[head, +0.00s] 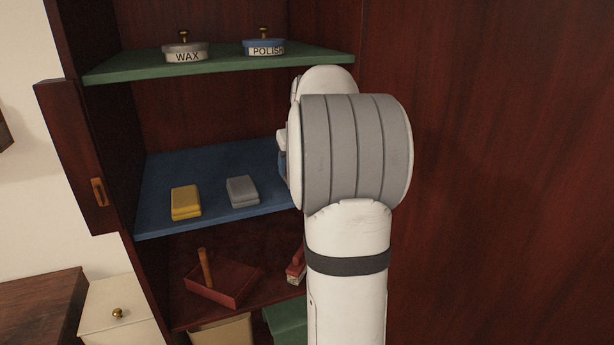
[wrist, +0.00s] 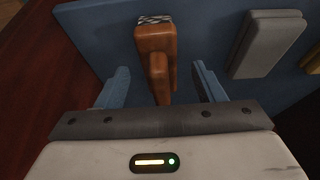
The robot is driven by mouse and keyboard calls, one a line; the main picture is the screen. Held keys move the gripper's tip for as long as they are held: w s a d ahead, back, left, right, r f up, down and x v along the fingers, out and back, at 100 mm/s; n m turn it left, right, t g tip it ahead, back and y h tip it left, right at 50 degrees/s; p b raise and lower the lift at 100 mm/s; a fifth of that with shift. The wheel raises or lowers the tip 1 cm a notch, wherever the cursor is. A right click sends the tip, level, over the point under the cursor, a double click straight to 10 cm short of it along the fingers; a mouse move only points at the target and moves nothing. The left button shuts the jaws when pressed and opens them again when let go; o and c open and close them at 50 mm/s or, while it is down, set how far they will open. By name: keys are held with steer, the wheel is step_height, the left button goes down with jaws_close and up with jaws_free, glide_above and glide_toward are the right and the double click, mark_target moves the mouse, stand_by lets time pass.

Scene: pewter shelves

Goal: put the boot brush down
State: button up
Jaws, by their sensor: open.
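The boot brush (wrist: 156,42), brown wood with a checkered dark-and-pale end, is on the blue shelf (wrist: 105,32) in the wrist view. My gripper (wrist: 161,72) is open, with one blue finger on each side of the brush's handle. Gaps show between the fingers and the wood, so it is not clamped. In the head view my arm hides the brush and nearly all of the gripper.
A grey block (head: 242,191) and a yellow block (head: 186,202) share the blue shelf (head: 215,160). Labelled WAX (head: 186,55) and POLISH (head: 264,49) tins stand on the green shelf above. Below are a red tray with an upright handle (head: 222,284) and a red item (head: 296,268).

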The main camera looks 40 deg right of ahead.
steer(key=s+a, duration=0.2)
steer(key=s, duration=0.6)
steer(key=s+a+f+n+g+y, duration=0.1)
steer(key=s+a+f, duration=0.2)
steer(key=a, duration=0.5)
steer(key=s+a+f, duration=0.3)
steer(key=a, duration=0.6)
steer(key=s+a+f+n+g, duration=0.1)
steer(key=s+a+f+g, duration=0.1)
steer(key=s+a+f, duration=0.4)
steer(key=s+a, duration=0.3)
steer(key=s, duration=0.2)
steer(key=shift+a+f+n, duration=0.2)
steer(key=shift+f+n, duration=0.1)
steer(key=shift+n, duration=0.1)
